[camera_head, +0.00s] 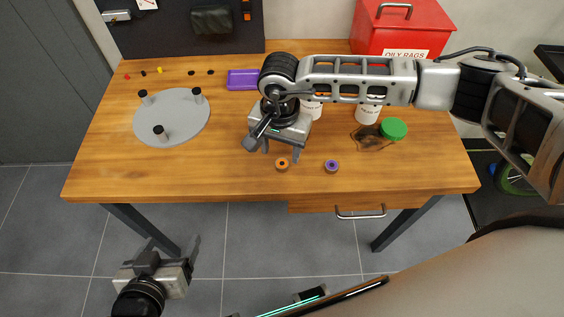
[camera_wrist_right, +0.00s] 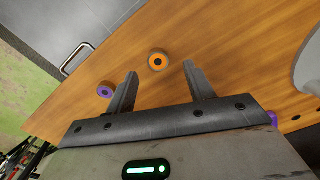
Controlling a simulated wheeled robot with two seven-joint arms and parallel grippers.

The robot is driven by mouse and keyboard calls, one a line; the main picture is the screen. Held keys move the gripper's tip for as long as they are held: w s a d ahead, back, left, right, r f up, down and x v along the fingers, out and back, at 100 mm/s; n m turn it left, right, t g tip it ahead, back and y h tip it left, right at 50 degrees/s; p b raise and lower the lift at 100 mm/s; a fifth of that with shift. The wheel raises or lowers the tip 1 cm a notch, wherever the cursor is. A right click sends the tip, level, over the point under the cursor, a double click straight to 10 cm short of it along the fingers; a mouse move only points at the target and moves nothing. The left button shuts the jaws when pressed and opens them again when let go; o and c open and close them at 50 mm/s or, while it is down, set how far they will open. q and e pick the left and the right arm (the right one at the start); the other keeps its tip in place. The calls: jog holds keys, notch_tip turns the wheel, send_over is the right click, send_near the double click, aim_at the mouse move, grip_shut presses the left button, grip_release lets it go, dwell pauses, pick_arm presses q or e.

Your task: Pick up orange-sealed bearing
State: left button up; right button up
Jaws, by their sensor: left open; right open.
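The orange-sealed bearing (camera_head: 282,164) lies on the wooden table near its front edge. It also shows in the right wrist view (camera_wrist_right: 157,61), ahead of and between the two fingers. My right gripper (camera_head: 275,150) is open and empty, just behind the bearing in the head view; its fingers (camera_wrist_right: 160,85) do not visibly touch it. A purple-sealed bearing (camera_head: 332,166) lies to the right of the orange one, and outside the fingers in the wrist view (camera_wrist_right: 104,91). My left gripper (camera_head: 165,262) hangs in front of the table, low at the left, its fingers hard to make out.
A grey disc with upright pegs (camera_head: 172,117) stands at the left. A purple tray (camera_head: 243,80), a red oily-rags bin (camera_head: 402,28), white containers (camera_head: 367,113) and a green lid (camera_head: 393,128) are further back. The table's front left is clear.

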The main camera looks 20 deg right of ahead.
aim_at(281, 165)
jog(key=f, duration=0.4)
jog(key=shift+s+f, duration=0.15)
jog(key=shift+s, duration=0.1)
jog(key=c, duration=1.1)
